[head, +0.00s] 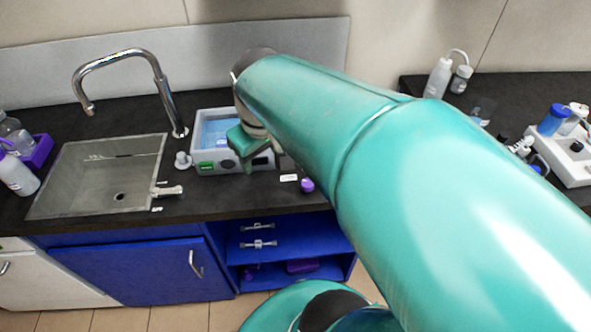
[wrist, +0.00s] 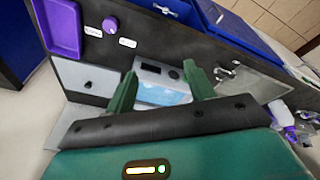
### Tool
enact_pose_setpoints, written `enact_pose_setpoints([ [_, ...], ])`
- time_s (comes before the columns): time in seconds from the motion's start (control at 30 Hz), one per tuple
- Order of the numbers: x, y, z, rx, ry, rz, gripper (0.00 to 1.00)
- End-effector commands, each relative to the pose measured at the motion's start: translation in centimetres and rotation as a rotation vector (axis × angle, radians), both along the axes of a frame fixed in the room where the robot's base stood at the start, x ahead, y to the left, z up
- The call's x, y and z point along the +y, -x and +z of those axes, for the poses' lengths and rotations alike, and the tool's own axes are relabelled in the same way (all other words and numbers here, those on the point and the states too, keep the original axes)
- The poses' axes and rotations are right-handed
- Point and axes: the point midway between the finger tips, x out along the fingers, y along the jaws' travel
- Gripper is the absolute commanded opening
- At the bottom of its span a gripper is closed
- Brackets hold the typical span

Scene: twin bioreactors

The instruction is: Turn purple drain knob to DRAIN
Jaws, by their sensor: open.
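The purple knob (head: 307,185) sits on the black counter near its front edge, right of the water bath, and partly beside my arm. In the wrist view the round purple knob (wrist: 110,24) is at upper left, with a small white label on each side. The label text is too small to read. My gripper (wrist: 161,72) is open and empty, its two green fingers apart in front of the water bath. In the head view my gripper (head: 246,140) is over the water bath's front, left of the knob and apart from it.
The water bath (head: 204,168) stands beside the sink (head: 100,175) and its tall faucet (head: 165,95). A purple tray (wrist: 60,30) shows in the wrist view. Blue cabinets (head: 150,268) are below the counter. Bottles and equipment stand on the right bench. My arm hides much of the right side.

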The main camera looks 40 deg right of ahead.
Motion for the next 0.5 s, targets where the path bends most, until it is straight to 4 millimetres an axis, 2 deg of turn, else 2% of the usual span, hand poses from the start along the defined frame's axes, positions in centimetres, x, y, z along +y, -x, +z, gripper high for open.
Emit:
enact_pose_setpoints([
  [0.3, -9.7, -0.6, -3.7, 0.186, -0.047, -0.017, 0.54],
  [0.4, -11.9, -0.4, -4.8, 0.223, -0.069, -0.013, 0.54],
  [0.5, -12.9, -0.4, -5.4, 0.239, -0.080, -0.007, 0.54],
])
